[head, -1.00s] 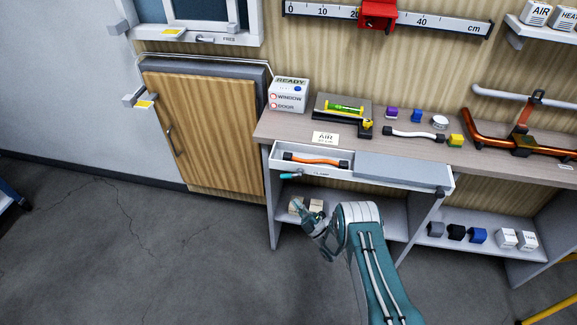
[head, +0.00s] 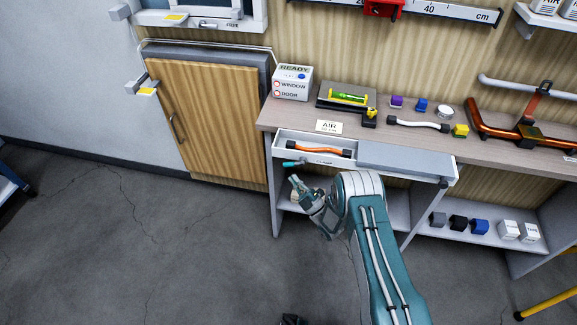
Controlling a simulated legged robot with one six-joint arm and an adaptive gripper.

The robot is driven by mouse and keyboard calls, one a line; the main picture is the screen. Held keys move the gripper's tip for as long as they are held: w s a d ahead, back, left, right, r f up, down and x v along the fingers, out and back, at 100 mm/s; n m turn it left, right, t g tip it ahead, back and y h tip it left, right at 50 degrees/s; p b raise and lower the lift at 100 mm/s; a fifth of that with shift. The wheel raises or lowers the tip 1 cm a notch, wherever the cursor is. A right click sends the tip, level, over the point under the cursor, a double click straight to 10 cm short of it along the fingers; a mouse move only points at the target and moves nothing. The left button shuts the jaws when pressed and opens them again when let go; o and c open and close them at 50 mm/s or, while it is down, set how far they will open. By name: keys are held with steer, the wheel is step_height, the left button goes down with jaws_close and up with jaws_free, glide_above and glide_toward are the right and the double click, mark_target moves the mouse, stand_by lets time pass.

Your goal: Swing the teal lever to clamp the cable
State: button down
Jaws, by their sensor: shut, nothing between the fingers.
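The teal lever (head: 292,163) sticks out to the left at the front of the open drawer, near its left end. The orange cable (head: 319,149) with black ends lies in the drawer tray (head: 279,144), behind the lever. My gripper (head: 295,181) is shut and empty. In the picture it is just below the lever, with a small gap between them. Its fingertips point up toward the lever. The clamp's inner parts are too small to make out.
The workbench (head: 268,118) above carries a READY box (head: 292,83), an AIR card (head: 329,126), a level in a black stand (head: 347,96) and a white cable (head: 418,124). A lower shelf (head: 443,233) holds several small blocks. A wooden door (head: 215,125) stands at left. Open floor lies in front.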

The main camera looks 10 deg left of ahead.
steer(key=shift+a+r, duration=0.25)
steer(key=shift+r, duration=0.4)
steer(key=shift+a+r, duration=0.2)
steer(key=shift+r, duration=0.45)
stand_by(0.4)
steer(key=shift+r, duration=0.5)
steer(key=shift+a+r, duration=0.3)
steer(key=shift+r, duration=0.35)
stand_by(0.8)
steer(key=shift+f, duration=0.15)
steer(key=shift+d+f, duration=0.2)
steer(key=shift+f, duration=0.3)
steer(key=shift+d+f, duration=0.15)
steer(key=shift+f, duration=0.3)
steer(key=shift+f, duration=0.1)
steer(key=shift+s+d+f, duration=0.1)
steer(key=shift+d+f, duration=0.15)
steer(key=shift+f, duration=0.5)
steer(key=shift+w+d+f, duration=0.1)
steer(key=shift+d+f, duration=0.2)
steer(key=shift+f, duration=0.45)
steer(key=shift+s+d+f, duration=0.1)
steer(key=shift+d+f, duration=0.15)
steer(key=shift+f, duration=0.5)
